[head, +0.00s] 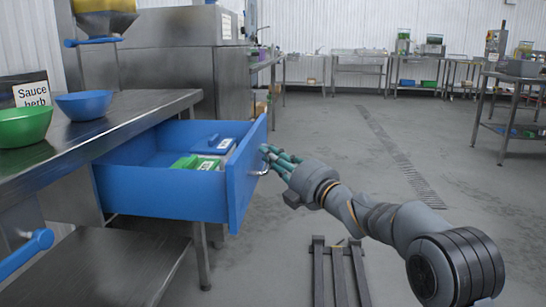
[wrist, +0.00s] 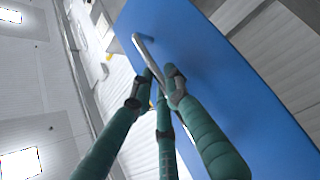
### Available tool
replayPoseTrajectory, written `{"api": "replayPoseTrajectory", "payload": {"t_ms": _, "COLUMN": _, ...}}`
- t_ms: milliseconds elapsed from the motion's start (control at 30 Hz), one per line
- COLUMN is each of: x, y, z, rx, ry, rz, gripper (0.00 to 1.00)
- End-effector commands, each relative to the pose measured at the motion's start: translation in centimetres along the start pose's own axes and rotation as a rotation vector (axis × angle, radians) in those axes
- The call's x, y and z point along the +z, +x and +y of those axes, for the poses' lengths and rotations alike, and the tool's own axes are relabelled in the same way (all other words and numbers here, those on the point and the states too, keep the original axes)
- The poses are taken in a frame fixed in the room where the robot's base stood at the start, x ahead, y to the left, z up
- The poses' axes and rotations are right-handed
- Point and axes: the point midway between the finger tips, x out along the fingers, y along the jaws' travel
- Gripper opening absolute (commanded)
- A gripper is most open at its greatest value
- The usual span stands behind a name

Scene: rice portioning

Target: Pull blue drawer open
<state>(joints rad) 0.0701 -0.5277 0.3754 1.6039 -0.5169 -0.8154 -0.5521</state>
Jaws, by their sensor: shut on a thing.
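The blue drawer (head: 160,192) sticks well out from under the metal worktop at the left in the head view. Inside it lie a blue item (head: 212,143) and green items (head: 190,162) with white labels. My gripper (head: 268,158) is at the drawer's front face, shut on its metal handle (wrist: 148,52). In the wrist view, my green fingers (wrist: 160,88) close around the handle beside the blue front panel (wrist: 215,65). The head view hides part of the handle behind the fingers.
On the metal worktop (head: 105,128) stand a green bowl (head: 24,127), a blue bowl (head: 84,105) and a dark box labelled "Sauce herb" (head: 30,93). A dark slatted rack (head: 338,270) is on the floor below my arm. The floor to the right (head: 450,160) is clear.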

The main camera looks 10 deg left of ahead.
Motion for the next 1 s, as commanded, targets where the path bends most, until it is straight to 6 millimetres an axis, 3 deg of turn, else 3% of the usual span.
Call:
{"api": "replayPoseTrajectory", "payload": {"t_ms": 67, "x": -0.1, "y": 0.0, "z": -0.1, "rx": -0.001, "ry": 0.004, "rz": 0.001, "gripper": 0.0}}
{"api": "replayPoseTrajectory", "payload": {"t_ms": 100, "x": -0.1, "y": 0.0, "z": -0.1, "rx": -0.001, "ry": 0.003, "rz": 0.001, "gripper": 0.16}}
{"api": "replayPoseTrajectory", "payload": {"t_ms": 233, "x": -0.1, "y": 0.0, "z": -0.1, "rx": -0.001, "ry": 0.002, "rz": 0.001, "gripper": 0.23}}
{"api": "replayPoseTrajectory", "payload": {"t_ms": 600, "x": 0.0, "y": -0.4, "z": 0.0, "rx": 0.0, "ry": 0.0, "rz": 0.0, "gripper": 0.24}}
{"api": "replayPoseTrajectory", "payload": {"t_ms": 767, "x": 0.0, "y": -2.7, "z": 0.1, "rx": 0.0, "ry": 0.0, "rz": -0.001, "gripper": 0.24}}
{"api": "replayPoseTrajectory", "payload": {"t_ms": 1000, "x": 0.1, "y": -7.9, "z": 0.0, "rx": -0.001, "ry": 0.0, "rz": -0.002, "gripper": 0.24}}
